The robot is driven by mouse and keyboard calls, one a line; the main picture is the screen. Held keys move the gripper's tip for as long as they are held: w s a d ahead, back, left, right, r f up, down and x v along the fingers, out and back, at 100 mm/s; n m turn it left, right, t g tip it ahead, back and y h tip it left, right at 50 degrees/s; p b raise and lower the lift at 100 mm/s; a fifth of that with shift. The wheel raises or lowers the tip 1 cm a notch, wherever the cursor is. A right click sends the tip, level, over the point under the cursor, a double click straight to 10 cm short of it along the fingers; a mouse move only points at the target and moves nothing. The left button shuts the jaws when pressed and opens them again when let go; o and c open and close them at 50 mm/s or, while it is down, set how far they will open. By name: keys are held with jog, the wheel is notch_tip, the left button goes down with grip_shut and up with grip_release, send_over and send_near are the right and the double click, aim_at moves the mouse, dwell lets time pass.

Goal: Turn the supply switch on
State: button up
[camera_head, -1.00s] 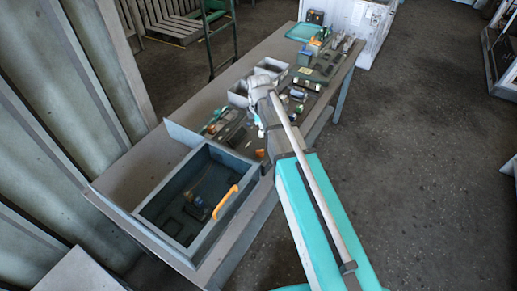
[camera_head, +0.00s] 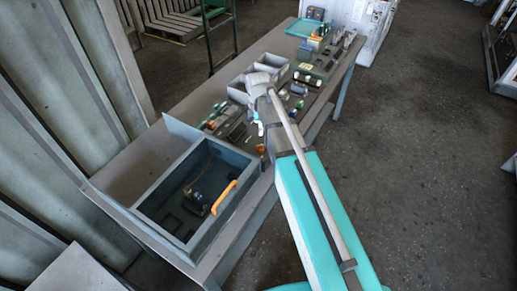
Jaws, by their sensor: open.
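The blower housing appears to be the open blue-grey box (camera_head: 150,212) at the near end of the bench. An orange handle (camera_head: 223,197) lies along its right side. A small dark and blue part (camera_head: 196,203) sits inside on the floor of the box. I cannot make out which part is the supply switch. My gripper (camera_head: 257,126) is open at the end of my arm, over the middle of the bench, beyond the box and apart from it. Its fingers are small and partly hidden by my wrist.
The long grey bench (camera_head: 245,232) holds several grey bins (camera_head: 272,61) and many small parts, with a teal tray (camera_head: 303,27) at the far end. A white cabinet (camera_head: 352,28) stands behind it. Ribbed wall panels are close on the left. The floor (camera_head: 430,150) to the right is clear.

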aim_at(259, 145)
jog(key=shift+f+b, duration=5.6)
jog(key=shift+f, duration=0.25)
grip_shut()
